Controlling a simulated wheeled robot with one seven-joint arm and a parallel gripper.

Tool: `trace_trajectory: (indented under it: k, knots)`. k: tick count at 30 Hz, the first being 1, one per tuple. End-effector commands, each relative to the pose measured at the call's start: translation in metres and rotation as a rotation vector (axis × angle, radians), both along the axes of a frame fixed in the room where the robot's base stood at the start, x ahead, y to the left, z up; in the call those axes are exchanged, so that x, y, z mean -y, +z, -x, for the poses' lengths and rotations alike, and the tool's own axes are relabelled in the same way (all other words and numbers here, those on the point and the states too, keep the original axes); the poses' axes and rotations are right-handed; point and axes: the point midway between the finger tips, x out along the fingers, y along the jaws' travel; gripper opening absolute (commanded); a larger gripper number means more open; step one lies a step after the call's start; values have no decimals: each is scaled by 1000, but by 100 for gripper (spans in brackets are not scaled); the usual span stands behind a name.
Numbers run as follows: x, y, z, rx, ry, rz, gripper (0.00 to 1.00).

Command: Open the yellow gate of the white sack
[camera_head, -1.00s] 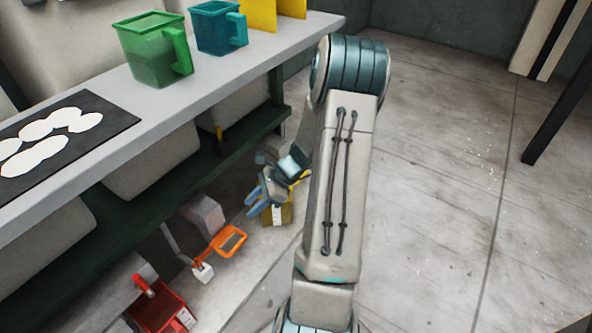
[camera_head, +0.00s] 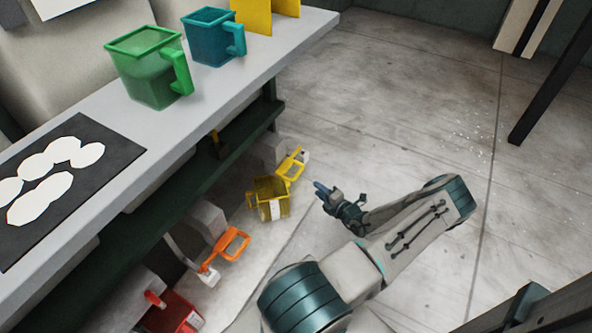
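A yellow open-frame piece (camera_head: 291,165) with a small white end stands at floor level past the shelf's far end; I take it for the gate. A grey block (camera_head: 269,151) stands beside it. A yellow bin (camera_head: 269,199) with a white label is just in front of it. I cannot clearly pick out the white sack; pale bulky shapes under the worktop are mostly hidden. My gripper (camera_head: 321,197) is right of the yellow bin, its blue fingers pointing left and seemingly parted. It looks empty and apart from the yellow pieces.
An orange frame (camera_head: 231,244) and a red bin (camera_head: 172,313) are nearer on the floor. The worktop (camera_head: 170,140) holds a green jug (camera_head: 148,70), a teal jug (camera_head: 212,38) and a dark mat (camera_head: 110,135).

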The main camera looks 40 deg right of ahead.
Motion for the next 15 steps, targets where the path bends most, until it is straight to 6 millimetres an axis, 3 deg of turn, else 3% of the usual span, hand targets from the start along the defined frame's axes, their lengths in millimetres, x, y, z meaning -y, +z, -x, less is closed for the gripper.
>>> trace_trajectory:
  k: [5, 15]
  knots:
    - [4, -7, -9, 6, -23, -23, 36]
    - [11, -21, -76, 5, -19, -18, 36]
